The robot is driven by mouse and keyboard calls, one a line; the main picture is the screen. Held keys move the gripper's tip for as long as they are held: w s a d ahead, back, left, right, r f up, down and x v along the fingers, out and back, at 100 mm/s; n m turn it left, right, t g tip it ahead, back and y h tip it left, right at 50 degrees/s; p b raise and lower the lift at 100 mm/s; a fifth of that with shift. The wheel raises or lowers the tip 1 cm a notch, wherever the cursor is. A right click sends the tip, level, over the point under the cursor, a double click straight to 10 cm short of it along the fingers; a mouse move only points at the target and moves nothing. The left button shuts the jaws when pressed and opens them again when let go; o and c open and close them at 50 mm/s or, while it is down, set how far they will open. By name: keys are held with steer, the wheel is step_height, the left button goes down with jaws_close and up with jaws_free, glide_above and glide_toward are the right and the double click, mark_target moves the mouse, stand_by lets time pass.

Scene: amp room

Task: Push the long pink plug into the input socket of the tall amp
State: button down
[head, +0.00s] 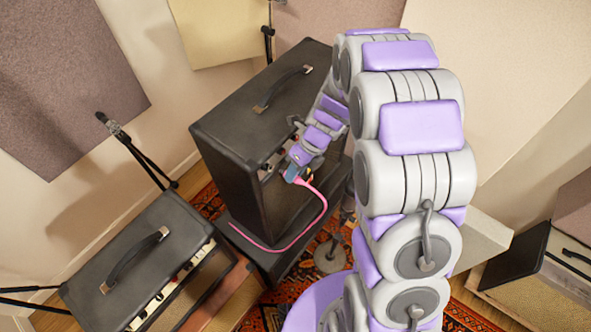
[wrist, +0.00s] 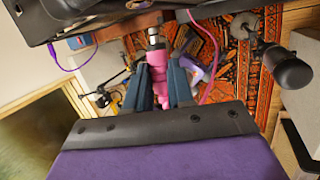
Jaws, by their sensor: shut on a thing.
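The tall amp (head: 232,165) is a black cabinet with a top handle, left of my arm in the head view. Its dark edge (wrist: 100,14) spans the top of the wrist view. My gripper (head: 294,174) is at the amp's front, near its control panel. In the wrist view my gripper (wrist: 157,64) is shut on the long pink plug (wrist: 158,76), one dark finger on each side. The plug's metal tip (wrist: 153,37) points up toward the amp's edge. I cannot make out the input socket or whether the tip touches it. The pink cable (head: 322,215) hangs in a loop.
A smaller amp (head: 135,260) stands at lower left beside a mic stand (head: 145,160). Another amp (head: 545,270) is at far right. A black microphone (wrist: 278,66) stands at right in the wrist view. A patterned rug (wrist: 245,75) covers the floor.

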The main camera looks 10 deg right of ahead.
steer(key=shift+a, duration=1.1)
steer(key=shift+w+d+p, duration=0.2)
steer(key=shift+d+p, duration=0.35)
steer(key=shift+d, duration=0.45)
steer(key=shift+w+a, duration=0.15)
steer(key=shift+a, duration=0.6)
steer(key=shift+d, duration=0.15)
steer(key=shift+d+p, duration=0.3)
steer(key=shift+d, duration=0.1)
steer(key=shift+a, duration=0.1)
steer(key=shift+w+a+f+p, duration=0.15)
steer(key=shift+a+p, duration=0.25)
steer(key=shift+a, duration=0.5)
steer(key=shift+d, duration=0.1)
steer(key=shift+d, duration=0.35)
